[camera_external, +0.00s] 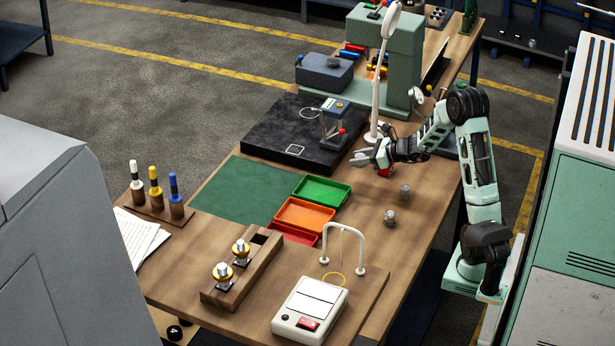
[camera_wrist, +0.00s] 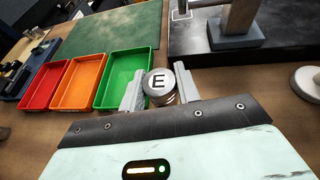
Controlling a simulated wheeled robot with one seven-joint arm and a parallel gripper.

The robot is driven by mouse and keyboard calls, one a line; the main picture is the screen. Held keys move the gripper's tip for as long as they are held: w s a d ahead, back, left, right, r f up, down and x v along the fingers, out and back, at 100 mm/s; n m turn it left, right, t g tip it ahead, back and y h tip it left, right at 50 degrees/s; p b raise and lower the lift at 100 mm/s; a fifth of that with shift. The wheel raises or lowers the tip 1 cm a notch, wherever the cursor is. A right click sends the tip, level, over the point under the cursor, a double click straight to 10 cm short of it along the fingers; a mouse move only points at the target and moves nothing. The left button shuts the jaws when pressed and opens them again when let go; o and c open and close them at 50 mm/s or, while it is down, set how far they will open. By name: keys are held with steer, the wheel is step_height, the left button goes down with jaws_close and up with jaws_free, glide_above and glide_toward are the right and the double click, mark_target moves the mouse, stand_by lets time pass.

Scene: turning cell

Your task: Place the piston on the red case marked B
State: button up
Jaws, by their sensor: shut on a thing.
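My gripper (camera_external: 364,158) is above the worktable, beside the right front edge of the black plate. In the wrist view, my gripper (camera_wrist: 160,88) is shut on a silver, grooved cylinder, the piston (camera_wrist: 160,94), with a black E on its top. I cannot make out the piston in the external view. No letter B is readable in either view. A red tray (camera_external: 293,233) is the nearest of the trays in the external view and the leftmost in the wrist view (camera_wrist: 43,88). A small red thing (camera_external: 385,171) shows just under my gripper; I cannot tell what it is.
Orange (camera_external: 304,215) and green (camera_external: 322,190) trays stand in line with the red one. Two grey cylinders (camera_external: 405,191) (camera_external: 390,217) stand on the table to the right. A gauge stand (camera_external: 333,122) is on the black plate (camera_external: 262,137); a white lamp (camera_external: 376,85) rises behind my gripper.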

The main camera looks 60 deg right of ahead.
steer(key=s+d+r+p, duration=0.5)
steer(key=d+r, duration=0.2)
steer(key=d, duration=0.2)
steer(key=f, duration=0.3)
steer(key=s+d+f, duration=0.1)
steer(key=f, duration=0.1)
steer(key=shift+f, duration=0.35)
steer(key=shift+f+p, duration=0.45)
steer(key=shift+f, duration=1.7)
steer(key=shift+f, duration=0.15)
steer(key=o, duration=1)
